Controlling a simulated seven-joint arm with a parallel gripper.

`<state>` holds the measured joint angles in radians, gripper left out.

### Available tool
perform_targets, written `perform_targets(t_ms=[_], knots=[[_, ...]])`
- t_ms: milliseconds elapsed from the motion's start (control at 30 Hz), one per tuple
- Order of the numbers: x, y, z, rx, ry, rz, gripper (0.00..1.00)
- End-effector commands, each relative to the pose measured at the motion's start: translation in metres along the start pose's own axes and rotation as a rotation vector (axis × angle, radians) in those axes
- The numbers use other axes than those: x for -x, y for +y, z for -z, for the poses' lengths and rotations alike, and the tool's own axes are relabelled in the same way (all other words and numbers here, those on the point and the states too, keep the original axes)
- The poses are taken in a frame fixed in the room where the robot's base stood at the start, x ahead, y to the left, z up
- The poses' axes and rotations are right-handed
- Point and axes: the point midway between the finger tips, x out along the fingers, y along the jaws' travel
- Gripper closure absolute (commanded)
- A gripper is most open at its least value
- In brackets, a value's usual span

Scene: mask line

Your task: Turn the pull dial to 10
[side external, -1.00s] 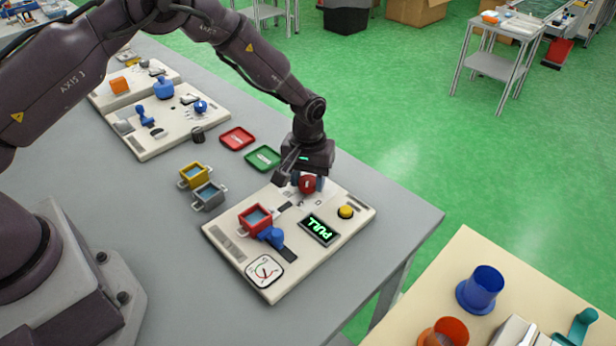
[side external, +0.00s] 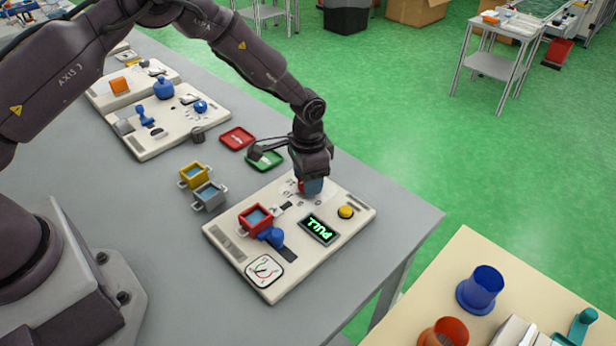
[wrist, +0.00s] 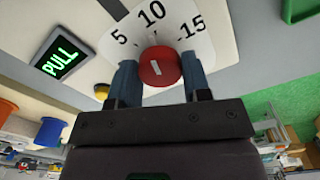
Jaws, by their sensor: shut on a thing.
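The pull dial is a round red knob (wrist: 160,66) with a short white mark on its face. It sits on a white scale plate (wrist: 135,38) printed 5, 10 and 15. In the wrist view the 10 stands just above the knob, and the white mark is nearly upright, tilted slightly left. My gripper (wrist: 160,78) is shut on the knob, with one blue-grey finger on each side. In the side view my gripper (side external: 310,187) points down at the board's far end, and only a sliver of the red knob (side external: 301,187) shows beside the finger.
The board (side external: 345,222) carries a lit PULL display (side external: 318,229), a yellow button (side external: 346,212), a red container (side external: 256,219), a blue slider handle (side external: 272,236) and a gauge (side external: 264,270). Green (side external: 266,160) and red (side external: 238,138) trays lie behind my gripper.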

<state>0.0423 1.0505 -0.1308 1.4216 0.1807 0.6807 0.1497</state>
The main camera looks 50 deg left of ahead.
Motion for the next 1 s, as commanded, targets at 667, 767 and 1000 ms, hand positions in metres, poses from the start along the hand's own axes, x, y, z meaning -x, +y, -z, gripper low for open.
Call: perform_targets(t_ms=[667, 767, 1000], knots=[[0.001, -0.0003, -0.0003, -0.17, -0.002, 0.0, 0.8], [0.001, -0.0003, -0.0003, -0.17, -0.002, 0.0, 0.8], [0.0008, -0.0003, -0.0003, -0.169, -0.002, 0.0, 0.31]])
